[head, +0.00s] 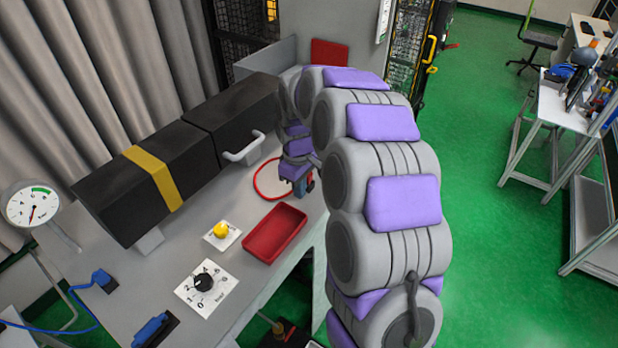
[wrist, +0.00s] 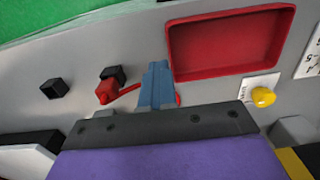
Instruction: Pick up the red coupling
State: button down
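The red coupling (wrist: 107,91) shows in the wrist view, left of my gripper's fingers, against a small black block (wrist: 114,73). A red hose (wrist: 127,91) runs from it toward the fingers and passes behind them. In the head view the red hose (head: 257,186) forms a loop on the bench, and the coupling cannot be made out there. My gripper (wrist: 157,72) reaches over the bench with blue-grey fingers, apart from the coupling. The fingers overlap in the wrist view, so their gap is hidden. In the head view my gripper (head: 302,184) is partly covered by my arm.
A red tray (head: 247,250) lies near the bench's front edge. A yellow button (head: 221,230) and a dial plate (head: 207,289) are nearby. A long black box (head: 120,198) with a handle stands behind. Another black block (wrist: 51,89) is left of the coupling.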

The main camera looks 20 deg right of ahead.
jog(key=s+a+r, duration=0.1)
jog(key=s+a, duration=0.4)
dwell(0.6)
jog(key=c, duration=1.3)
grip_release()
jog(key=shift+d+r, duration=0.1)
jog(key=shift+d, duration=0.4)
jog(key=shift+o, duration=1.4)
jog(key=o, duration=0.6)
jog(key=shift+a, duration=0.45)
jog(key=shift+o, duration=0.2)
jog(key=shift+d, duration=0.1)
jog(key=shift+d, duration=0.1)
